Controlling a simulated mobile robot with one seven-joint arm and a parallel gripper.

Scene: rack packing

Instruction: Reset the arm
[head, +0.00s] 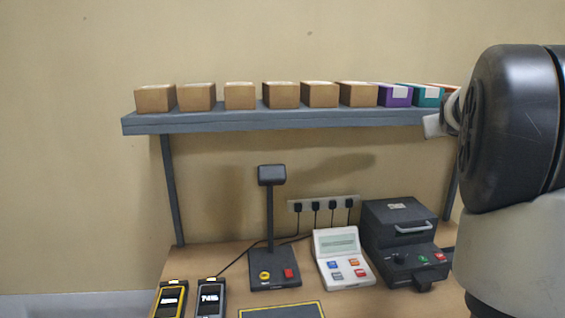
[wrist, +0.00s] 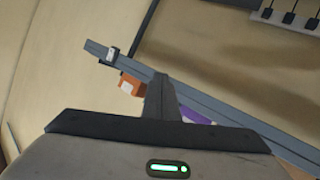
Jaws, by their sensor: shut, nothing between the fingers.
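My gripper (wrist: 159,80) shows at the lower middle of the wrist view. Its fingers are together and nothing is between them. Behind it the grey shelf (wrist: 232,123) runs aslant, with an orange box (wrist: 131,85) and a purple box (wrist: 194,116) partly hidden by the gripper. In the head view my dark and light grey arm fills the right side and covers the right end of the shelf (head: 230,122). I cannot make out the fingers there.
Several brown boxes (head: 281,95), a purple box (head: 395,95) and a teal box (head: 428,96) stand in a row on the shelf. Below, the table (head: 190,262) holds a lamp-like stand (head: 271,225), a white keypad device (head: 343,258), a black machine (head: 402,235) and two handheld devices (head: 211,298).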

